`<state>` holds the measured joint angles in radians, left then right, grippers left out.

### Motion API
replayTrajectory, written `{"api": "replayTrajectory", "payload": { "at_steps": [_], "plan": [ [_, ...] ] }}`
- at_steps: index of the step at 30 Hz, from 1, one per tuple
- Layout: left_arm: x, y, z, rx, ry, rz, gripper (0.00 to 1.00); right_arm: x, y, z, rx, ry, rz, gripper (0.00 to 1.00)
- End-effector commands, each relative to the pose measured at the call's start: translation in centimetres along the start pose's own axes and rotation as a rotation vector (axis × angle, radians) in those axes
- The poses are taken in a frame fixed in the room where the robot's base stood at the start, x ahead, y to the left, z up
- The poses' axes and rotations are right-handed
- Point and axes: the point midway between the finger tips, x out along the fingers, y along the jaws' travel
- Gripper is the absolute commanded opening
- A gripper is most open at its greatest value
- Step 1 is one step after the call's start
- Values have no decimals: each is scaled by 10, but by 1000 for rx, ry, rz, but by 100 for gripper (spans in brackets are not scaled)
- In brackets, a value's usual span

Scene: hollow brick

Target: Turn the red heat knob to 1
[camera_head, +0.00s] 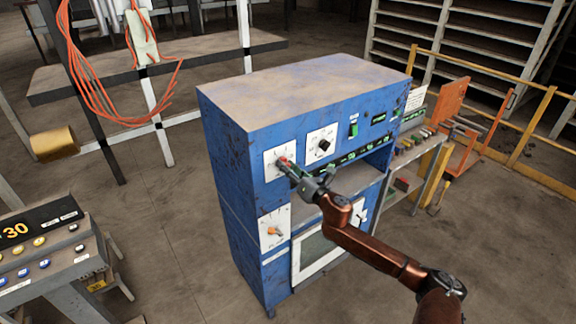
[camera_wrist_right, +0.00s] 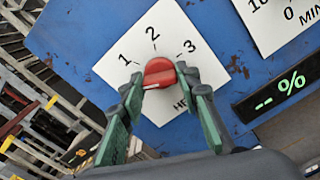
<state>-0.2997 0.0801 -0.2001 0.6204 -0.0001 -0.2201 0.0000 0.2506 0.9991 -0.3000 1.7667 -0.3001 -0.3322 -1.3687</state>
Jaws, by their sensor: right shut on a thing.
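The red heat knob (camera_wrist_right: 158,72) sits on a white dial plate with the numbers 1, 2 and 3 around its upper side. In the head view the knob (camera_head: 283,160) is small, on the upper left of the blue cabinet's (camera_head: 234,180) front. My right gripper (camera_wrist_right: 161,77) has its two green-padded fingers closed on either side of the knob. A pale mark shows on the knob's lower left edge in the wrist view; I cannot tell which number the knob is set to. My left gripper is in neither view.
A black minutes knob (camera_head: 324,146) is right of the red one, with a green switch (camera_head: 353,130) beyond. An orange lever (camera_head: 275,231) is below. A button console (camera_head: 40,245) stands at the left, a cluttered bench (camera_head: 420,150) at the right.

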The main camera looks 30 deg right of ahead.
Motion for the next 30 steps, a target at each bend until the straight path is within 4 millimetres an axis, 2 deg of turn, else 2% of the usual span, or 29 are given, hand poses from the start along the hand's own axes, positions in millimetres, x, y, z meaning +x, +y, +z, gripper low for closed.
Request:
{"api": "replayTrajectory", "payload": {
  "at_steps": [15, 30],
  "plan": [
    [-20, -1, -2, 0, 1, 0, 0, 0, 0, 2, 432, -2, -1, 6],
    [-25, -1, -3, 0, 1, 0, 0, 0, -1, 1, 589, -3, -1, 6]
  ]
}}
